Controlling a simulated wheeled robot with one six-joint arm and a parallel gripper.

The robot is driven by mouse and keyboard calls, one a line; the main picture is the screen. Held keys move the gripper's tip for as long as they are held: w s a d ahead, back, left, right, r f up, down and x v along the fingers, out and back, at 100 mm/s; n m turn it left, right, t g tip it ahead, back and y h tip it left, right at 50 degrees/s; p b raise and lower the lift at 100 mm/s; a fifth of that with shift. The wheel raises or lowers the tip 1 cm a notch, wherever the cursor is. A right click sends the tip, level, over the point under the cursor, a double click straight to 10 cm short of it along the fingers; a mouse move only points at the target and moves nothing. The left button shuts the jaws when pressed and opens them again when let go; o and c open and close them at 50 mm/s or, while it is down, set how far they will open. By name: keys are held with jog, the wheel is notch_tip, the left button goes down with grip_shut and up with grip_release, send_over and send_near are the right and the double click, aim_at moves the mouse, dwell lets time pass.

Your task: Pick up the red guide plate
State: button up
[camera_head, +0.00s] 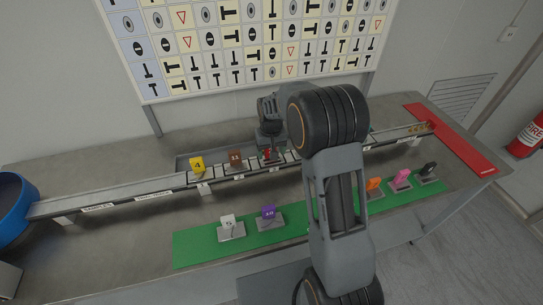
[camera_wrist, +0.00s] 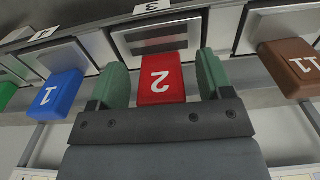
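The red guide plate (camera_wrist: 161,80), marked 2, sits in a slot of the rail and fills the middle of the wrist view. It also shows small in the head view (camera_head: 267,153), partly hidden by my arm. My gripper (camera_wrist: 163,78) has its two green fingers on either side of the red plate. A narrow gap shows between each finger and the plate, so the gripper is open around it and not clamped.
A blue plate (camera_wrist: 62,92) marked 1 and a brown plate (camera_wrist: 296,66) marked 11 flank the red one closely. A yellow plate (camera_head: 197,165) stands farther left on the rail. A green mat (camera_head: 200,249) in front holds white, purple, orange, pink and black plates.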

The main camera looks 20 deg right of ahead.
jog(key=c, duration=1.1)
jog(key=shift+r, duration=0.1)
